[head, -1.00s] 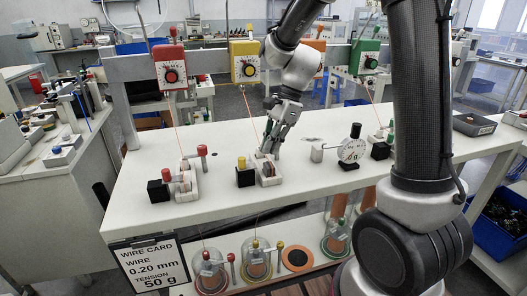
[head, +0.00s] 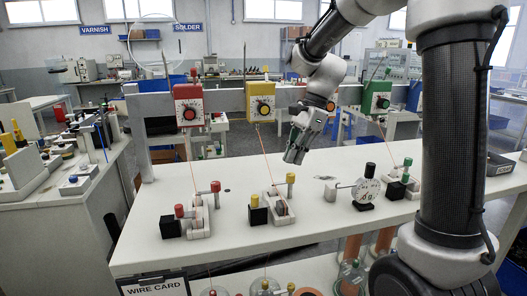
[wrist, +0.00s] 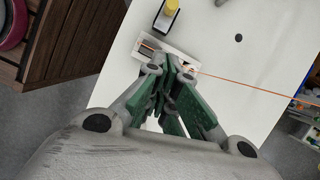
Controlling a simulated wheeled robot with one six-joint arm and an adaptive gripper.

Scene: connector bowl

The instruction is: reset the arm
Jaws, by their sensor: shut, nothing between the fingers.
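My gripper (head: 296,151) is shut and empty in the head view, pointing down above the white bench (head: 330,218). It is raised clear of the yellow-marked winding fixture (head: 277,205), above and to its right. In the wrist view my gripper (wrist: 172,70) shows its green-padded fingers closed together. The fixture (wrist: 165,52) lies beyond the fingertips, partly hidden by them. An orange wire (wrist: 250,88) runs from near the fixture to the right.
Red (head: 188,105), yellow (head: 260,101) and green (head: 376,97) tension boxes hang behind the bench. A red-marked fixture (head: 197,218) stands left, a dial gauge (head: 365,187) right. A side bench (head: 60,180) is at far left.

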